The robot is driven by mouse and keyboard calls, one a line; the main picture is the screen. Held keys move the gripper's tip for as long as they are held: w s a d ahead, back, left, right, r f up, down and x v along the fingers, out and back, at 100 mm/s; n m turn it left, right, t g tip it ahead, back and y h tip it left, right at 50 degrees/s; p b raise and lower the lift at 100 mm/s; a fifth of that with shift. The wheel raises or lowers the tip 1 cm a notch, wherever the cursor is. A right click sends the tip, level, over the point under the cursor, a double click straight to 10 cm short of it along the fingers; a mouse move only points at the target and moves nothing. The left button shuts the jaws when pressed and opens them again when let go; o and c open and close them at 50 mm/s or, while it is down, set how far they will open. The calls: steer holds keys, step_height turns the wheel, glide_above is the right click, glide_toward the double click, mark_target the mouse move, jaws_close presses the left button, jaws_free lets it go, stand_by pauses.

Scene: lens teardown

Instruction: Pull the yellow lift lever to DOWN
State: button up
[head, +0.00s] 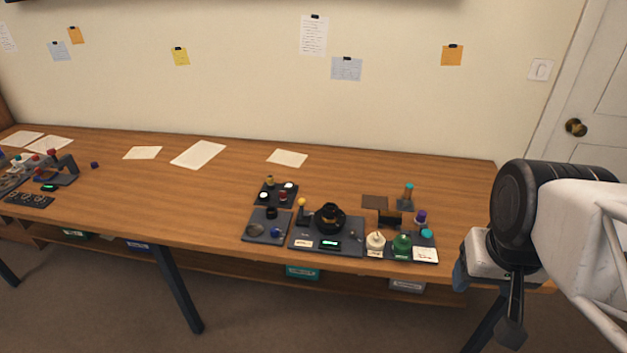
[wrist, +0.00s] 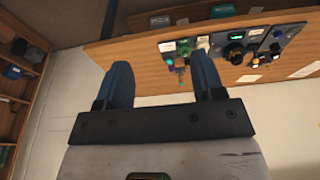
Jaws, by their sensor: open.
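The yellow lift lever (head: 302,202) shows as a small yellow knob on a short stalk, standing up at the back left of a dark base plate (head: 298,243). A black round lens (head: 330,217) sits on the same plate, just right of the lever. Any DOWN marking is too small to read. My gripper (wrist: 162,75) is open and empty, its two blue fingers wide apart in the wrist view. In the head view it is at the far right, well away from the lever. In the wrist view the lever is too small to pick out surely.
Dark trays (head: 267,233) with small parts stand left of the plate. Papers (head: 198,154) lie behind.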

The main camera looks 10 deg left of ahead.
steer(key=shift+w, duration=0.1)
steer(key=shift+c, duration=0.7)
steer(key=w+a+r+g, duration=0.1)
steer(key=w+a, duration=0.2)
steer(key=w, duration=0.4)
steer(key=w+a+r+g, duration=0.1)
steer(key=w+a+r, duration=0.1)
steer(key=w, duration=0.4)
steer(key=n+g+h, duration=0.2)
steer(key=n+g, duration=0.1)
steer(key=g, duration=0.2)
glide_above(301, 208)
steer(key=w+a, duration=0.2)
steer(key=w, duration=0.3)
step_height(301, 208, down, 21)
steer(key=shift+s+d+r, duration=0.1)
steer(key=shift+d+r, duration=0.05)
steer(key=shift+x, duration=3.9)
